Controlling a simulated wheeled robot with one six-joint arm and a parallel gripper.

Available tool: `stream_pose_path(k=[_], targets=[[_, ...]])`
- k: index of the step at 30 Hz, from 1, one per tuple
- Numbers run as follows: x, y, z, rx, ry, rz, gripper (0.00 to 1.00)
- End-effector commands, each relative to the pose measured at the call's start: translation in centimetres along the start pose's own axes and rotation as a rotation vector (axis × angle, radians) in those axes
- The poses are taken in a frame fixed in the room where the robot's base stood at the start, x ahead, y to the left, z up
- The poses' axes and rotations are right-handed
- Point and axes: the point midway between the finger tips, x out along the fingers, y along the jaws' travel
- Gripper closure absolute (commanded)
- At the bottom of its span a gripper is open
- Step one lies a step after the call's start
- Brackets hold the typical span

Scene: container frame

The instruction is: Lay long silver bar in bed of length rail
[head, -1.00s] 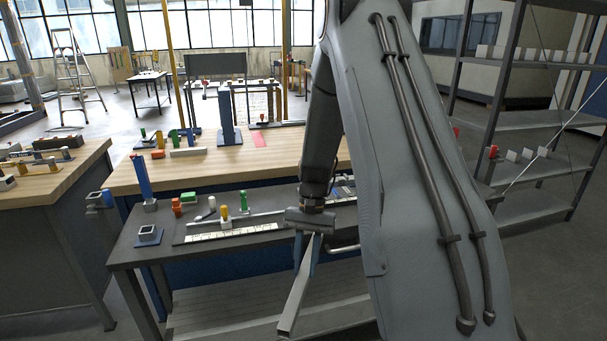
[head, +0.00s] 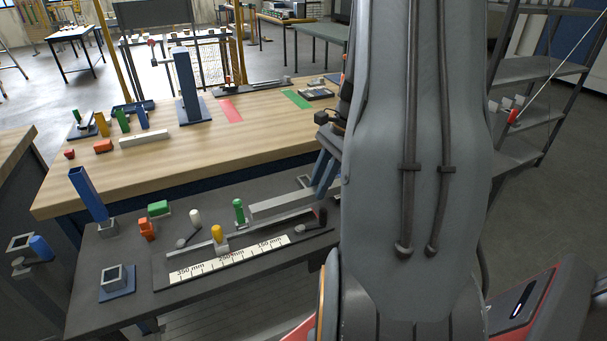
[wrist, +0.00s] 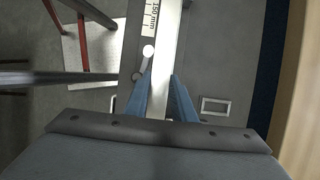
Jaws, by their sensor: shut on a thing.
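The long silver bar (head: 280,204) is held in my gripper (head: 326,172), whose blue fingers are partly hidden behind my arm in the head view. The bar points left, close behind the length rail (head: 172,281); whether it touches anything is unclear. The rail is a dark base with a white millimetre scale (head: 232,260), a thin straight edge and a yellow peg (head: 217,234). In the wrist view the bar (wrist: 168,50) runs away between the blue fingers (wrist: 160,92), beside the scale's 150 mm end (wrist: 151,16).
A green peg (head: 239,211) stands near the bar's left end. A white knob (head: 195,217), orange piece (head: 146,229), green block (head: 158,208) and blue post (head: 88,195) are further left. A square socket (head: 117,278) sits at the front left. The wooden bench (head: 250,130) rises behind.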

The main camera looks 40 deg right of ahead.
Motion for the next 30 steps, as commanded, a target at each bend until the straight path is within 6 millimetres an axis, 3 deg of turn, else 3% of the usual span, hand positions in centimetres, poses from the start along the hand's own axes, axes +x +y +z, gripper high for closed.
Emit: stream_pose_path(k=[8,22,30], targets=[[0.7,0.1,-0.5,0.004,0.000,-0.002,1.00],[4.2,0.0,-1.7,0.000,0.001,0.001,1.00],[5.1,0.0,-2.1,-0.002,0.000,0.001,1.00]])
